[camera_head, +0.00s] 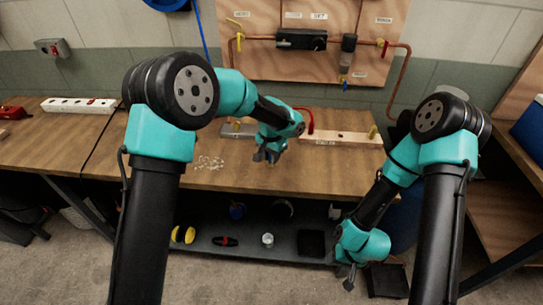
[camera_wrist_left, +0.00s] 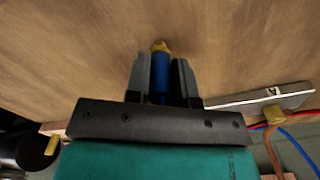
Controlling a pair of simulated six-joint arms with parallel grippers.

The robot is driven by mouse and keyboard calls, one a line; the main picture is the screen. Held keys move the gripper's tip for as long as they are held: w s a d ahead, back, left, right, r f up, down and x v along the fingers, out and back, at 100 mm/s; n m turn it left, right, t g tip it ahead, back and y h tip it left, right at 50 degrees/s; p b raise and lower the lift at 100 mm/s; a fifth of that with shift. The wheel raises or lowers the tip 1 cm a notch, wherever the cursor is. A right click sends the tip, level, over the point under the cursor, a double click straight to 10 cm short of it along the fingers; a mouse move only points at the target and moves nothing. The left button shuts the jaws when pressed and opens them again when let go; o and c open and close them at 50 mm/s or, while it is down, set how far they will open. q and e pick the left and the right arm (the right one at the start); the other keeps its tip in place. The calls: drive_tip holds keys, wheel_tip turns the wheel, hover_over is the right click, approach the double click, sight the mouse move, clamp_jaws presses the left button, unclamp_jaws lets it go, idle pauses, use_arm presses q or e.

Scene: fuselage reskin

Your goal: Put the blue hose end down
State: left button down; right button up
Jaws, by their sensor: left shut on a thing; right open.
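The blue hose end (camera_wrist_left: 160,82) is a blue sleeve with a brass tip, gripped between the two dark fingers of my left gripper (camera_wrist_left: 162,78). Its brass tip points away from the gripper, over the wooden bench top (camera_wrist_left: 70,50). I cannot tell whether the tip touches the wood. In the head view my left gripper (camera_head: 268,155) is low over the middle of the bench (camera_head: 240,180), and the hose end is too small to make out. My right gripper (camera_head: 348,281) is open and empty, below and in front of the bench edge.
A metal plate (camera_head: 238,129) and a wooden strip with pegs (camera_head: 340,138) lie behind my left gripper. Small loose bits (camera_head: 208,163) lie to its left. A board with copper pipes (camera_head: 310,60) stands behind. The bench front right of the gripper is clear.

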use_arm(q)
drive_tip(key=shift+f, duration=0.15)
drive_tip(key=c, duration=1)
unclamp_jaws()
wheel_tip(320, 180, up, 12)
drive_tip(key=shift+r, duration=0.15)
